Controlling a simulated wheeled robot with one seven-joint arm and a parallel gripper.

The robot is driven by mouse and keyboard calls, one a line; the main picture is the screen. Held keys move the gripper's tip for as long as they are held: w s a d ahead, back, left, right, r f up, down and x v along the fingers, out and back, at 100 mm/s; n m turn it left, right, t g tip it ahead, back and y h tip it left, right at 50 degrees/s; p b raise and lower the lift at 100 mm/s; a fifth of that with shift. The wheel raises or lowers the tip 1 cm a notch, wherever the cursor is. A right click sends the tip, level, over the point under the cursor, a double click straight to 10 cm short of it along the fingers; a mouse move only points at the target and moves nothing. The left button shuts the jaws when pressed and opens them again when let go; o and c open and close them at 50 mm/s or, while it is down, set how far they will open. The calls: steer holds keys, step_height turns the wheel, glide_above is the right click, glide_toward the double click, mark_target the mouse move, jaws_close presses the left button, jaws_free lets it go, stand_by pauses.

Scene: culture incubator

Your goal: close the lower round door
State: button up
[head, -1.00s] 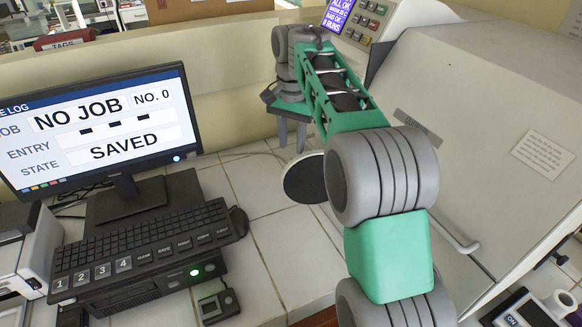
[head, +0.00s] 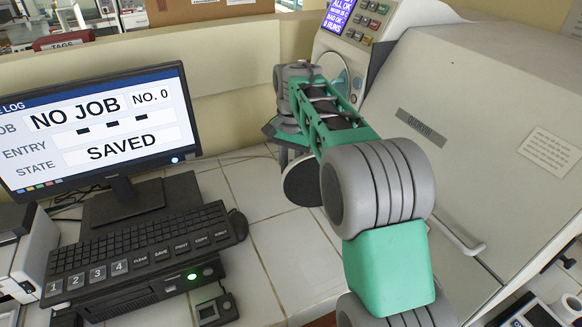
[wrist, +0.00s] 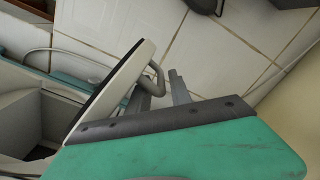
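The lower round door (head: 298,186) stands open in the head view, a dark disc partly hidden behind my arm. In the wrist view the door (wrist: 118,88) is seen nearly edge-on, pale with a dark rim, with a curved handle (wrist: 158,78) on its outer face. My gripper (wrist: 161,91) is beside the handle, with its two grey fingers apart. One finger is close to the door face and handle; whether it touches cannot be told. In the head view the fingers are mostly hidden behind my arm.
The incubator's front has a control panel (head: 366,22) and a round grey-blue cover (head: 337,80) above my arm. A grey sloped housing (head: 480,110) stands to the right. A monitor (head: 95,135) and keyboard (head: 140,245) are at left. Bare tiles (head: 275,250) lie between.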

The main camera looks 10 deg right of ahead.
steer(key=shift+c, duration=1.4)
jaws_close()
